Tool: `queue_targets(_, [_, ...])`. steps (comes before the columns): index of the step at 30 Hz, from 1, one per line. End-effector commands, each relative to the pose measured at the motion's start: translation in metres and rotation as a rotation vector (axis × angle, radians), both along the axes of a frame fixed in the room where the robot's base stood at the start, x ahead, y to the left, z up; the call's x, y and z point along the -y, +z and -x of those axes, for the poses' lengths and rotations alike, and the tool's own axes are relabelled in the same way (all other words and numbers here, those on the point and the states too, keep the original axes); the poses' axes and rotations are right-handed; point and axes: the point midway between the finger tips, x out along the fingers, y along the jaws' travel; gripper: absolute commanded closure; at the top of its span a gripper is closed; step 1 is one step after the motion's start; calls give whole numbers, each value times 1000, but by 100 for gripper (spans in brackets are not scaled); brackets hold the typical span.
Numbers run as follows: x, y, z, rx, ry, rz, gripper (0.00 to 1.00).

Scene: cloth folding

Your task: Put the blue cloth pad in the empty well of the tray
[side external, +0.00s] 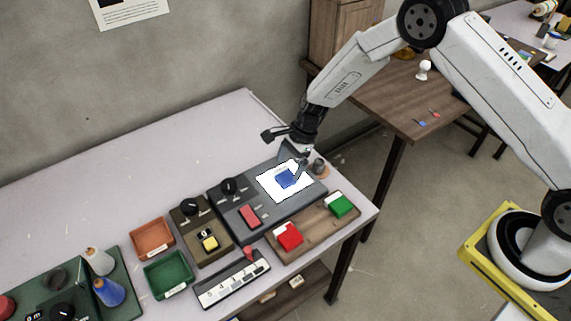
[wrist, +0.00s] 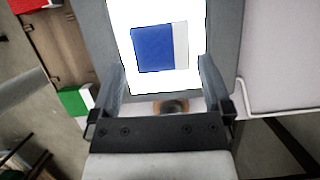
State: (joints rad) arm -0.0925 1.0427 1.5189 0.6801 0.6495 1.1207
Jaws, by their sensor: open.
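The blue cloth pad (side external: 287,179) lies flat on a bright white panel (side external: 268,186) set in a dark grey device. In the wrist view the pad (wrist: 152,48) has a pale strip along its right side. My gripper (side external: 296,171) is above the panel, and its open fingers (wrist: 163,72) stand on either side of the pad's near edge with nothing held. I cannot tell the exact height. The brown wooden tray (side external: 313,226) holds a red pad (side external: 289,236) and a green pad (side external: 340,205) at its ends. Its empty well lies between them.
The grey device carries a black knob (side external: 229,186) and a red rocker (side external: 249,215). A small grey knob (side external: 319,166) stands beside its right corner. Orange (side external: 153,238) and green (side external: 168,273) bins lie left. The table's right edge is close to the tray.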

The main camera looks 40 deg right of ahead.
Motion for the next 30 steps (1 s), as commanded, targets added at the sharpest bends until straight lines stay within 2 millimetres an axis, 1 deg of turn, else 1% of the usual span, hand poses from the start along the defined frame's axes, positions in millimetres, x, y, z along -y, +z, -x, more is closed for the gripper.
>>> queue_targets(3, [-6,-14,1,-2,2,1,0])
queue_targets(9, [-12,-27,0,1,0,2,0])
queue_targets(26, [-12,-29,0,1,0,2,0])
queue_targets(29, [-12,-29,0,1,0,2,29])
queue_targets(30, [-12,-29,0,1,0,2,41])
